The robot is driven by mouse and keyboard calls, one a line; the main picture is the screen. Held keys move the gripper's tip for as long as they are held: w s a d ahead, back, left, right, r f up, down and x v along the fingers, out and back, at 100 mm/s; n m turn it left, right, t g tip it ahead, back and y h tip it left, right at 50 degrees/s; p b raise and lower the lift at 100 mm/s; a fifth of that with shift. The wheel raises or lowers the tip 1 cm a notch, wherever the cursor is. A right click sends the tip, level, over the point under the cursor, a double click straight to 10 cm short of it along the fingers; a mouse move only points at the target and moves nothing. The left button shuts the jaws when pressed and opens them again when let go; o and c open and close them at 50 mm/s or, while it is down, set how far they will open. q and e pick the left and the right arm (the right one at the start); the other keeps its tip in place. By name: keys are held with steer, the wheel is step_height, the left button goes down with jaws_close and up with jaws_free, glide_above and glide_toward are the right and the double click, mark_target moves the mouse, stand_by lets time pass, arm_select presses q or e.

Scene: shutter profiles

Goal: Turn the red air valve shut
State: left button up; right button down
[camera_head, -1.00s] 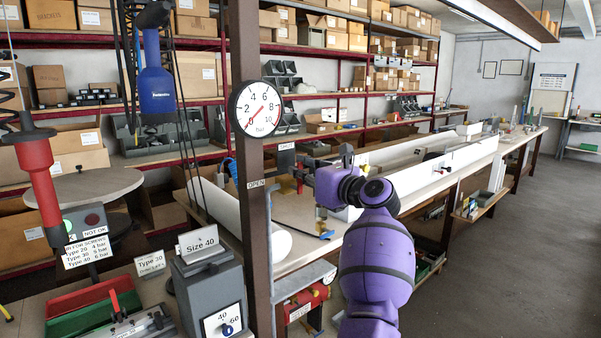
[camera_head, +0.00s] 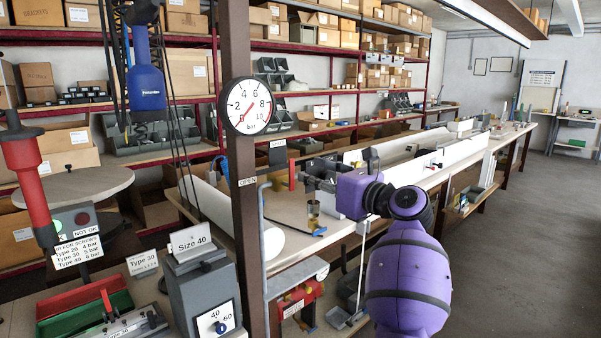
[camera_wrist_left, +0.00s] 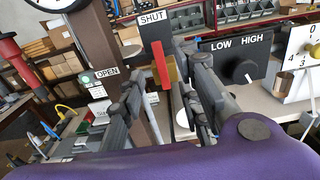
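The red valve lever (camera_head: 292,174) stands upright beside the post, below the SHUT sign (camera_head: 277,152). The OPEN sign (camera_head: 248,180) is lower and to the left, on the post. My left gripper (camera_head: 310,172) is just to the right of the lever in the head view, its fingers pointing at it. In the left wrist view the red lever (camera_wrist_left: 160,64) shows upright in the gap between the parted dark fingers of my left gripper (camera_wrist_left: 160,88). The gripper looks open; I see no clear contact. The lever's lower end is hidden. My right gripper is out of view.
A round pressure gauge (camera_head: 249,106) hangs on the brown post (camera_head: 238,210) close to the lever. A black LOW/HIGH panel (camera_wrist_left: 238,62) with a knob is right of the fingers.

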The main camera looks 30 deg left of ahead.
arm_select(q)
steer(key=v, duration=0.3)
steer(key=shift+s+d, duration=0.1)
steer(key=shift+d, duration=0.1)
